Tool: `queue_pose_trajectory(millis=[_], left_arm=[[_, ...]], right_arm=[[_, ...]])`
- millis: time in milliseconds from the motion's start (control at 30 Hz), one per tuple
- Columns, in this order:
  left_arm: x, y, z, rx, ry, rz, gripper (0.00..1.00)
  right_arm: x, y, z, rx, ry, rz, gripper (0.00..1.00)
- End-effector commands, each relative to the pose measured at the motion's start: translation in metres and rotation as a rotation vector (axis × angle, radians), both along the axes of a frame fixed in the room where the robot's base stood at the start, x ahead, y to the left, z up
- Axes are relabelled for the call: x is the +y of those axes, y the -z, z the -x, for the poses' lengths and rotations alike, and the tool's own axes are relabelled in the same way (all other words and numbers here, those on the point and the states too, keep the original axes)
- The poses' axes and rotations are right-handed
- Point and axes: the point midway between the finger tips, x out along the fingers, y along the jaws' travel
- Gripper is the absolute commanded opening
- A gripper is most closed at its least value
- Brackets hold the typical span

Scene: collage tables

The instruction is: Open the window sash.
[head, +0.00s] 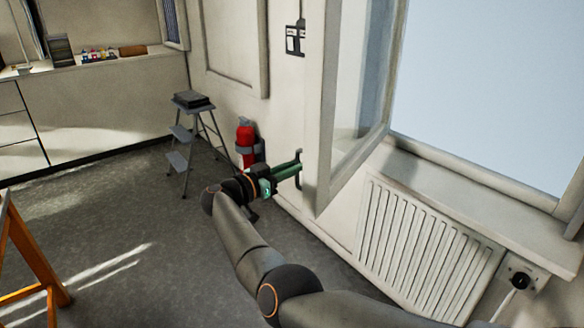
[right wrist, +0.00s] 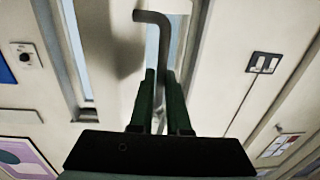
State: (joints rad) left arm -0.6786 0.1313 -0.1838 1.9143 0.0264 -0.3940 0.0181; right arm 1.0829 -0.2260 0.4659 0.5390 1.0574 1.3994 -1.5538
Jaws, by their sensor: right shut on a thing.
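The window sash (head: 318,110) stands swung away from its frame into the room, in the upper middle of the head view. Its pale frame holds a clear pane. A grey cranked handle (head: 300,156) sits at the sash's near edge; in the right wrist view its bent end (right wrist: 152,17) sticks out past the fingers. My right gripper (head: 296,168), with green fingers, is shut on the handle from the left. The right wrist view shows both fingers (right wrist: 160,80) on either side of the handle's bar. My left gripper is out of view.
A radiator (head: 425,245) is on the wall under the window sill (head: 470,200). A red fire extinguisher (head: 245,140) stands behind my right gripper, with a grey step stool (head: 192,103) left of it. An orange wooden trestle (head: 38,255) is at left. The middle floor is open.

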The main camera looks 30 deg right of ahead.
Motion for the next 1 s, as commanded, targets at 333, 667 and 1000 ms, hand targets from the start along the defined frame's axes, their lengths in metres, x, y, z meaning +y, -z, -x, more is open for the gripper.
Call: queue_pose_trajectory(millis=[333,667,1000], left_arm=[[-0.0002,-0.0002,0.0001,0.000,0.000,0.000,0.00],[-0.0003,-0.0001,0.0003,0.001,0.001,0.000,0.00],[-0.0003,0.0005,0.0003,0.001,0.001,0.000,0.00]], right_arm=[[-0.0059,-0.0055,0.0003,-0.008,0.007,0.008,0.00],[-0.0040,-0.0031,0.0004,-0.005,0.006,0.004,0.39],[-0.0002,-0.0007,0.0005,-0.002,0.003,0.002,0.45]])
